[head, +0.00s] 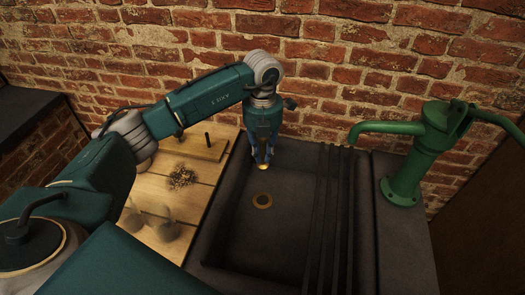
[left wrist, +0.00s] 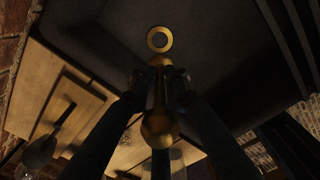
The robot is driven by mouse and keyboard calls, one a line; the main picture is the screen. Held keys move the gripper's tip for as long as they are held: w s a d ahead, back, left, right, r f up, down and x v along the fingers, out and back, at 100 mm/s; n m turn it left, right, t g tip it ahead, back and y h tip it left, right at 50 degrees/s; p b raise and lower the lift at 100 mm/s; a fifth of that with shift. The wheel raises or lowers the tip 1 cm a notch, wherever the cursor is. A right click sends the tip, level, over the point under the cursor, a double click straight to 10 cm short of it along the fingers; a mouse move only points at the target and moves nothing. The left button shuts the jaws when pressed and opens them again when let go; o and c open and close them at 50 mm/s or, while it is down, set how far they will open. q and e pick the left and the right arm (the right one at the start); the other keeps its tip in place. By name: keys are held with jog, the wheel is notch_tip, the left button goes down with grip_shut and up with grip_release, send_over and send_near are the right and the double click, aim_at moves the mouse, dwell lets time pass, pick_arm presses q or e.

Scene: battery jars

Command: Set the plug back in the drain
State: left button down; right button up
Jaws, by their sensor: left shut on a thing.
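The drain (head: 262,201) is a brass ring with a dark middle in the floor of the dark stone sink (head: 285,255). In the left wrist view the drain (left wrist: 160,39) shows near the top centre. My left gripper (head: 262,160) points down over the back part of the sink. It is shut on a brass plug (head: 262,167), seen as a small bright tip. In the left wrist view the rounded brass plug (left wrist: 158,127) is between the fingers. The plug is above the sink floor, behind the drain and apart from it. My right gripper is out of view.
A green hand pump (head: 405,160) stands right of the sink, its spout reaching left. Dark ribs (head: 331,225) run along the sink's right side. A wooden board (head: 205,190) on the left bears a block with a dark peg, a dark bristly clump and small glassy vessels. A brick wall (head: 330,60) closes the back.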

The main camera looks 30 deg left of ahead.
aim_at(263, 164)
pick_arm(q)
notch_tip(263, 164, down, 2)
jog(key=shift+f+b, duration=0.1)
jog(key=shift+b, duration=0.45)
jog(key=shift+f+b, duration=1.45)
jog(key=shift+f, duration=0.75)
jog(key=shift+f+b, duration=3.35)
jog(key=shift+f, duration=1.55)
jog(key=shift+r+p, duration=0.3)
jog(key=shift+r, duration=0.1)
jog(key=c, duration=1.5)
grip_release()
